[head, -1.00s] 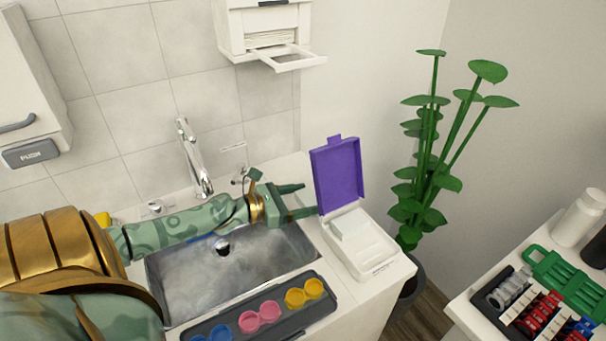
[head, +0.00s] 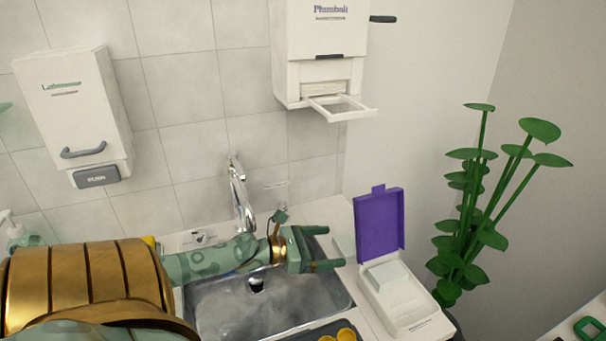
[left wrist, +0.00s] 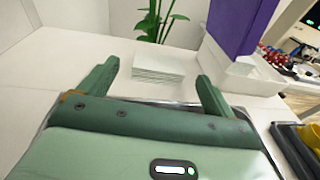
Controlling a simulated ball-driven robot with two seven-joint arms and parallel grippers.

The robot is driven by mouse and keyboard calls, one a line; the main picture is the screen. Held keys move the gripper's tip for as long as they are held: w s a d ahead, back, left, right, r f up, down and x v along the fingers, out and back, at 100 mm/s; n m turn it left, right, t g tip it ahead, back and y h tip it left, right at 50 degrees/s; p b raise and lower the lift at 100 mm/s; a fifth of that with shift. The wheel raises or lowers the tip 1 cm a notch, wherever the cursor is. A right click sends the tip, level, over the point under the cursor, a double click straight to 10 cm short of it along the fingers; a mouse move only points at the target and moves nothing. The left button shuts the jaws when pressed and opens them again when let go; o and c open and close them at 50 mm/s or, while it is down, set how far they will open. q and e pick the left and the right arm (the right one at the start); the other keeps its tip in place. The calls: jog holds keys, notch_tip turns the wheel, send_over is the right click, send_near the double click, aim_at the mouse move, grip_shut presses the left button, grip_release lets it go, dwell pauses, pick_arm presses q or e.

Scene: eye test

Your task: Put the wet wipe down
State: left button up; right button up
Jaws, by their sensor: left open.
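My left gripper (head: 335,247) is open with nothing visible between its fingers, above the sink's right end. Its two green fingers also frame the left wrist view (left wrist: 157,69). A white box (head: 411,316) with a raised purple lid (head: 379,222) stands on the counter to the right of the gripper. A white pad, perhaps wipes (head: 387,275), shows in the box. In the left wrist view a stack of thin white sheets (left wrist: 158,69) lies on the counter beyond the fingers, left of the box. I cannot single out one wet wipe. My right gripper is not in view.
The steel sink (head: 335,292) lies below the gripper, with a tap (head: 241,195) behind it. A paper dispenser (head: 315,70) and a second dispenser (head: 80,115) hang on the wall. A dark tray with yellow cups (head: 345,334) is in front. A plant (head: 480,215) stands right.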

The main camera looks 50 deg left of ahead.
pick_arm(q)
jog(key=p+v, duration=0.2)
jog(key=v, duration=0.6)
jog(key=shift+s+a, duration=0.2)
jog(key=shift+s, duration=0.05)
dwell(0.7)
